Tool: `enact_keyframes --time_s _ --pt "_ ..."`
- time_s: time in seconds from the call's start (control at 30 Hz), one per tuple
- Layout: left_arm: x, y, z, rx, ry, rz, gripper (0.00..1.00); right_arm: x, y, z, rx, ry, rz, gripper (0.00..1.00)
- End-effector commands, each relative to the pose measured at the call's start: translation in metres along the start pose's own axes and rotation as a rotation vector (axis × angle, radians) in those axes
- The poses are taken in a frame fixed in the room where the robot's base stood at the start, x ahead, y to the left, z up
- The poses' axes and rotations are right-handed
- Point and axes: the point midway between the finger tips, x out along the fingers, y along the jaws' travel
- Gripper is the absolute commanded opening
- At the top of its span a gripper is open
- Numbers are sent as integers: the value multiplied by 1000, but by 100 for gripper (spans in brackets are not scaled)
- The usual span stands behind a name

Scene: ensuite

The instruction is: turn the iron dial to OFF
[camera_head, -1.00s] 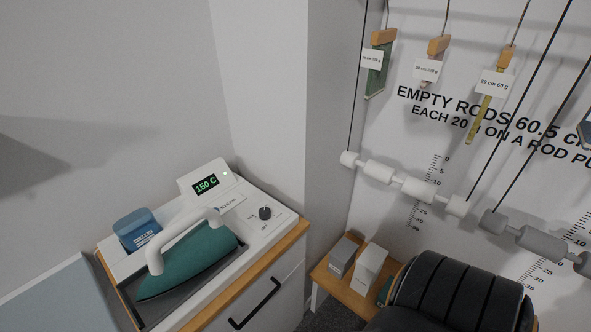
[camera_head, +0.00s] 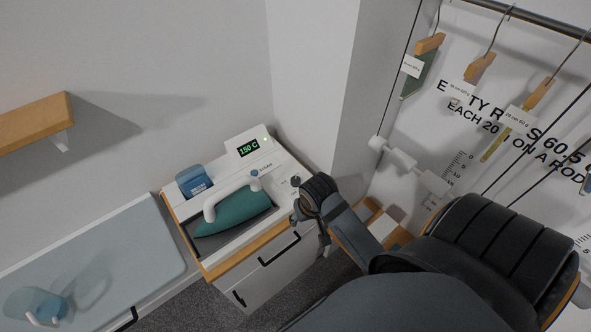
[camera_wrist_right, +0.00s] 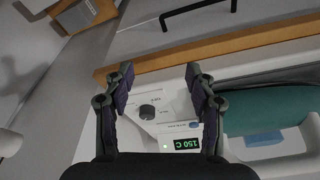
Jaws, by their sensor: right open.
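The iron dial (camera_head: 295,181) is a small dark knob on the white control panel of the iron station, partly crowded by my right gripper (camera_head: 298,207) in the head view. In the right wrist view the dial (camera_wrist_right: 147,113) lies between the two fingers, apart from both. My right gripper (camera_wrist_right: 160,72) is open and empty, with its fingers pointing toward the panel. The display (camera_head: 249,148) reads 150 C beside a lit green light. The teal iron (camera_head: 234,212) with a white handle rests in its tray. My left gripper is not in view.
A blue container (camera_head: 194,181) stands behind the iron. A wall corner (camera_head: 345,120) rises right of the station. A pale ironing board (camera_head: 100,255) is at left, below a wooden shelf (camera_head: 40,122). Hanging rods and tags are at right.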

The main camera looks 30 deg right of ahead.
Motion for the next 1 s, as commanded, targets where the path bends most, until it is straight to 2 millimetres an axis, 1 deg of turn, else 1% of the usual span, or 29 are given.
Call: enact_keyframes --time_s 0.03,0.17,0.27,0.37,0.5,0.6,0.7,0.73,0.87,1.0 --pt "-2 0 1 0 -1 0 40 -2 0 -12 61 -11 4 56" --pt "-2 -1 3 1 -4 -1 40 2 1 -40 251 -50 19 56" --pt "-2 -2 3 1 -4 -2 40 4 4 -64 415 -82 37 56" --pt "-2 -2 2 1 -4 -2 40 3 7 -93 600 -114 59 56" --pt "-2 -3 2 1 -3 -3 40 -8 15 -135 884 -162 101 56" --pt "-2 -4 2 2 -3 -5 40 -20 20 -161 1071 -193 130 56" --pt "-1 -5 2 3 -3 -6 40 -29 24 -175 1185 -213 149 56" --pt "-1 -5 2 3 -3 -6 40 -30 24 -177 1202 -217 154 56" --pt "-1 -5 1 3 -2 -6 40 -31 25 -178 1224 -221 158 56" --pt "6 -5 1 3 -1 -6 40 -24 24 -176 1222 -220 157 56"
